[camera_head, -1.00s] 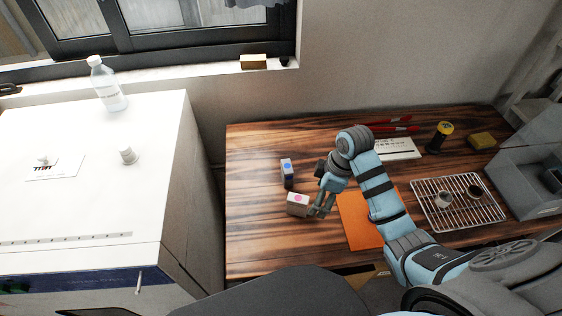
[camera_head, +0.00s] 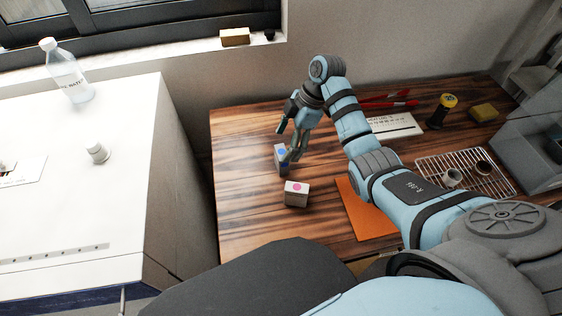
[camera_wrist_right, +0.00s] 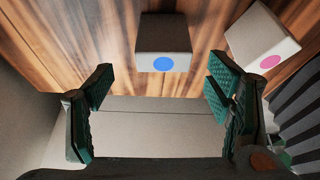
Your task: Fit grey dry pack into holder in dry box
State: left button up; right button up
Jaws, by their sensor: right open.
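Two small packs stand on the wooden table. One pale grey pack with a blue dot (camera_head: 281,160) also shows in the right wrist view (camera_wrist_right: 162,36). A whitish pack with a pink dot (camera_head: 296,196) stands nearer me, and it shows at the upper right of the wrist view (camera_wrist_right: 262,38). My right gripper (camera_head: 290,140) is open and empty. It is at the blue-dot pack, which lies beyond its fingertips in the wrist view. A grey box (camera_head: 535,150) at the right edge may be the dry box; its holder is not clear. My left gripper is out of view.
An orange mat (camera_head: 362,222) and a wire rack (camera_head: 490,182) with small cups are on the table. A white cabinet is at left.

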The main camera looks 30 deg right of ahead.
jog(key=x, duration=0.2)
jog(key=shift+s+a+f, duration=0.15)
jog(key=shift+s+f, duration=0.05)
jog(key=shift+f, duration=0.2)
jog(key=c, duration=1.7)
jog(key=shift+o, duration=0.2)
